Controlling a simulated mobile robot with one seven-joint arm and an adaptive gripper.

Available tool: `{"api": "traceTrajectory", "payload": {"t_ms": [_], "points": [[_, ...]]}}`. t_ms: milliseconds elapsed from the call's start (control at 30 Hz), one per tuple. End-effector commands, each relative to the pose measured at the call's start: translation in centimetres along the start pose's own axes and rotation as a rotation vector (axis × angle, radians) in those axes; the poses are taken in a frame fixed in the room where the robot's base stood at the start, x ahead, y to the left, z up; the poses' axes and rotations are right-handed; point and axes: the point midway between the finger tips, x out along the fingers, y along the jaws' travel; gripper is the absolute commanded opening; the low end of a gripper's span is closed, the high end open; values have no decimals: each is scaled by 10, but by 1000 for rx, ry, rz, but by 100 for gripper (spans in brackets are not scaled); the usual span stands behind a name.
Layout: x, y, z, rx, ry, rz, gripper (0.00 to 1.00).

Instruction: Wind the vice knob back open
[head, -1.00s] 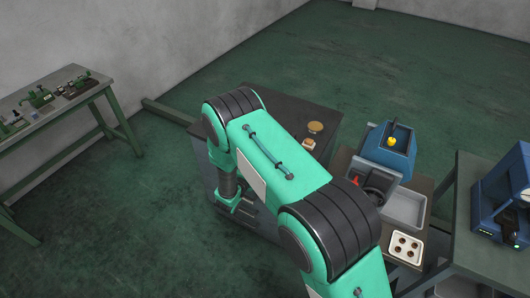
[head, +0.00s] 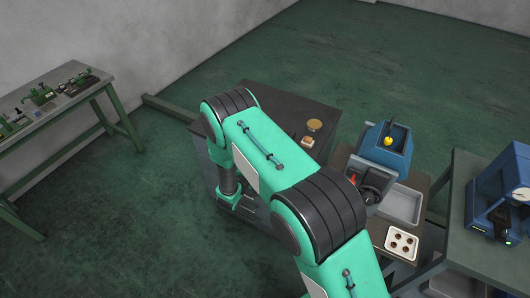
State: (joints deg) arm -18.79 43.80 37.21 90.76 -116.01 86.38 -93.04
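I cannot make out the vice knob in the head view; my arm covers part of the dark bench (head: 285,100). Small green devices (head: 42,95) stand on the left table, too small to tell whether one is a vice. My arm reaches over the dark bench and bends down at its left side. My gripper (head: 243,207) is at the lower end, beside the bench's front left part. Its fingers are too small and partly covered, so I cannot tell whether they are open or shut or touch anything.
On the dark bench lie a round brass-coloured disc (head: 315,125) and a small orange-and-white item (head: 308,141). To the right stand a blue machine (head: 387,148), a grey tray (head: 401,206), a white tray with dark round parts (head: 402,243) and another blue machine (head: 497,200). Green floor (head: 130,220) is free at left.

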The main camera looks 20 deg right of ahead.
Motion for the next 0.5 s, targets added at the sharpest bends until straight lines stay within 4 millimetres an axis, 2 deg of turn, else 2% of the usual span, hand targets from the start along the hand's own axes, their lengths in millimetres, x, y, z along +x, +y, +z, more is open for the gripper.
{"api": "traceTrajectory", "payload": {"t_ms": [33, 367, 400, 467, 500], "points": [[-1, 4, -6, -11, 5, 5, 7], [-1, 4, -6, -12, 6, 5, 7], [-1, 4, -6, -12, 6, 5, 39], [-1, 4, -5, -12, 5, 5, 51], [-1, 3, -5, -11, 4, 4, 51]]}}
